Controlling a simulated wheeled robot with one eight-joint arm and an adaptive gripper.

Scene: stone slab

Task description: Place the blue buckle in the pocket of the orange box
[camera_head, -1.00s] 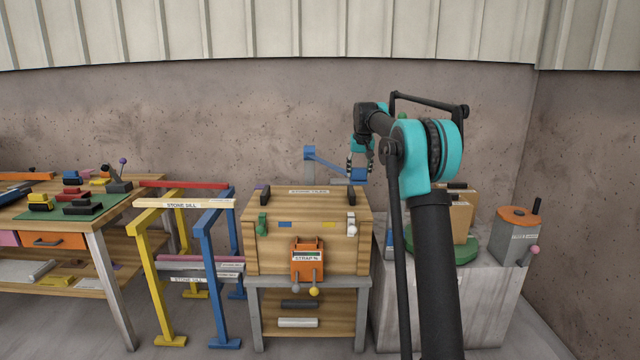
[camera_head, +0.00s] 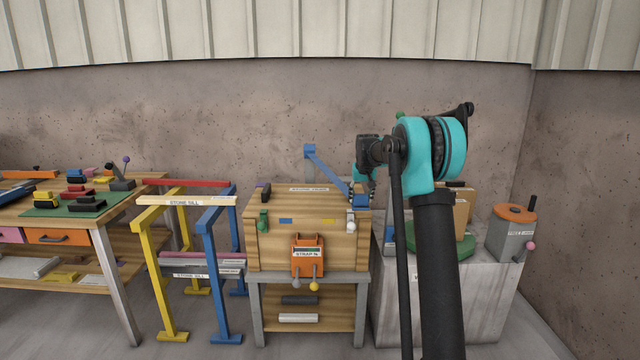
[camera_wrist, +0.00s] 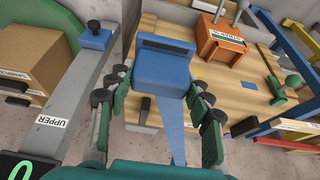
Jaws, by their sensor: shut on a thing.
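The blue buckle (camera_head: 360,201) is a block at the end of a blue strap (camera_head: 330,173). It is in my gripper (camera_head: 362,186), above the right end of the wooden chest. The orange box (camera_head: 307,262), labelled "STRAP N", is on the chest's front, left of and below the buckle. It also shows in the wrist view (camera_wrist: 222,42); the inside of its pocket is not clear.
The wooden chest (camera_head: 280,240) stands on a grey-framed stand, with a white clasp (camera_head: 351,225) at right and a green one (camera_head: 263,221) at left. Blue and yellow trestles (camera_head: 211,262) stand to the left. A stone block (camera_head: 480,290) is to the right.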

